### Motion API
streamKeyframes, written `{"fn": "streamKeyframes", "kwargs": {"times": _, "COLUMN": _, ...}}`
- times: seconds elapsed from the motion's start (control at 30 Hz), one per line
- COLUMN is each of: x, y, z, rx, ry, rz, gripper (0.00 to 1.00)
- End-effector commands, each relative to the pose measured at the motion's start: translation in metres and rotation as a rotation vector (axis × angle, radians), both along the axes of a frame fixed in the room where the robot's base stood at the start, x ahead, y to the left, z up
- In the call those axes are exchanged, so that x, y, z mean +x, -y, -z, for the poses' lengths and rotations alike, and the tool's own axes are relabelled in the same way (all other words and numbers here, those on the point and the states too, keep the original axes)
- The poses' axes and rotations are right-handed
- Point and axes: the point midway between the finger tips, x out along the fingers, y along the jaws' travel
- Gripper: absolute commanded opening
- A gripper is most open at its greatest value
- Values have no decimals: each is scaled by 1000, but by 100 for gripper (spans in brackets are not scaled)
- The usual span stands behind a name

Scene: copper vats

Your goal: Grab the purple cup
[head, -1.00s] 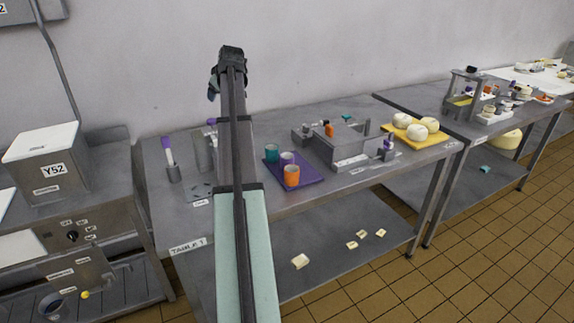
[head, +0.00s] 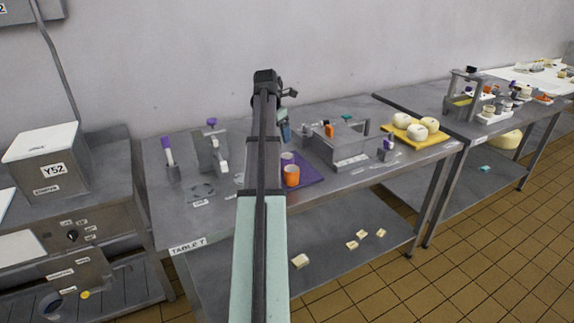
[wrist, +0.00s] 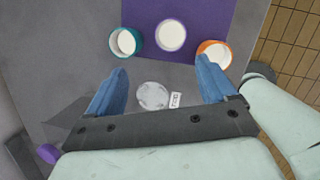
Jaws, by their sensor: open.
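The purple cup (head: 287,158), pale lilac with a white inside, stands on the purple mat (head: 311,168), partly covered by my arm in the head view. In the wrist view the cup (wrist: 171,36) is upright at the top middle, between a teal cup (wrist: 125,41) and an orange cup (wrist: 214,54). My gripper (wrist: 162,67) is open and empty, its blue fingers wide apart. In the picture the purple cup lies beyond the fingertips, roughly centred between them and not between the fingers. In the head view my gripper (head: 286,130) is above the table, and the teal cup is hidden.
The orange cup (head: 292,176) stands close in front of the purple cup. A grey metal fixture (head: 345,150) is to the right, with a yellow board (head: 447,136) of white cheeses beyond. A purple-capped item in a holder (head: 172,165) stands left. The table's front left is mostly clear.

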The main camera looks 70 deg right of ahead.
Motion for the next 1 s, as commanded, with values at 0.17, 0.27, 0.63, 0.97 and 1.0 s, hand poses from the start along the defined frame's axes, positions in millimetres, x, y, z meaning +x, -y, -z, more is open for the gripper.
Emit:
{"fn": "streamKeyframes", "kwargs": {"times": 0.17, "x": -11, "y": -5, "z": 9, "rx": 38, "ry": -66, "rz": -77, "gripper": 85}}
{"fn": "streamKeyframes", "kwargs": {"times": 0.27, "x": -13, "y": -4, "z": 18, "rx": 44, "ry": -74, "rz": -86, "gripper": 85}}
{"fn": "streamKeyframes", "kwargs": {"times": 0.63, "x": -18, "y": 11, "z": 73, "rx": 42, "ry": -72, "rz": -86, "gripper": 85}}
{"fn": "streamKeyframes", "kwargs": {"times": 0.97, "x": -21, "y": 16, "z": 92, "rx": 40, "ry": -71, "rz": -85, "gripper": 85}}
{"fn": "streamKeyframes", "kwargs": {"times": 1.0, "x": -21, "y": 17, "z": 93, "rx": 40, "ry": -71, "rz": -85, "gripper": 85}}
